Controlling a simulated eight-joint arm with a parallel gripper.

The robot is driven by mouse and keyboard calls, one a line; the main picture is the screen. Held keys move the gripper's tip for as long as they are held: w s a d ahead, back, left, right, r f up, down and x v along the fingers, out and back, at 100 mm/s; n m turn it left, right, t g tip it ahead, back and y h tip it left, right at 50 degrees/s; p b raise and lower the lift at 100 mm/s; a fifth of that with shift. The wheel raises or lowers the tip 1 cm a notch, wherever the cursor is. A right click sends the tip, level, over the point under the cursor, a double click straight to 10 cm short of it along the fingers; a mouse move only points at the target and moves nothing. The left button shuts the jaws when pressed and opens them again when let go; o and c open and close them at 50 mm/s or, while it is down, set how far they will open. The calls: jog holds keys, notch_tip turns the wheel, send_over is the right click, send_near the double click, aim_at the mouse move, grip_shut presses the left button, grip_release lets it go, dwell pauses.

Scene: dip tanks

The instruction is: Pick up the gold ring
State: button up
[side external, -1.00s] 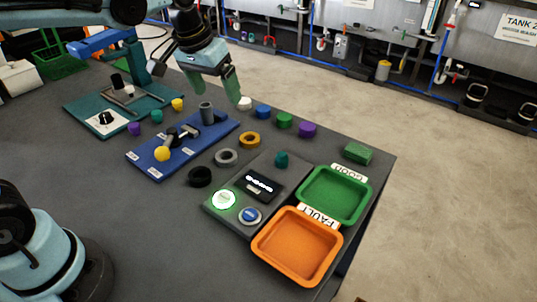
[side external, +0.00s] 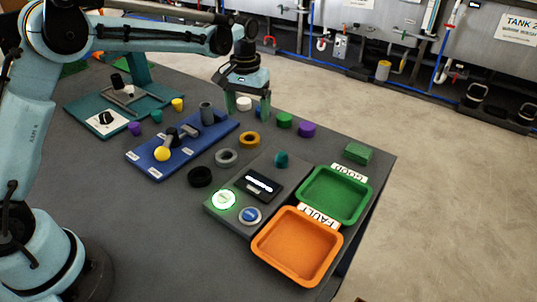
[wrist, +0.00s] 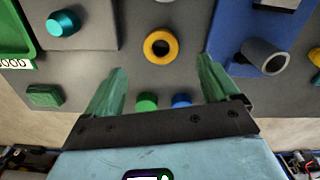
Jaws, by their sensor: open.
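The gold ring (side external: 249,140) lies flat on the dark table, between the blue board and the grey panel. In the wrist view the gold ring (wrist: 160,47) shows its dark centre hole and sits ahead of the fingertips, roughly midway between them. My gripper (side external: 245,112) is above the far part of the table, behind the ring in the side view. Its two green fingers also show in the wrist view (wrist: 162,75), spread wide with nothing between their tips. It does not touch the ring.
A grey ring (side external: 226,157) and a black ring (side external: 200,177) lie nearby. A blue board (side external: 150,171) with a grey cylinder (side external: 206,113) is to the left. Green (side external: 284,120) and purple (side external: 307,130) pieces stand to the right. Green (side external: 362,205) and orange (side external: 262,246) trays are at the right front.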

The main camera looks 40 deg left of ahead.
aim_at(249, 133)
jog(key=shift+f, duration=4)
jog(key=shift+c, duration=0.4)
jog(key=c, duration=1.2)
jog(key=shift+r, duration=0.1)
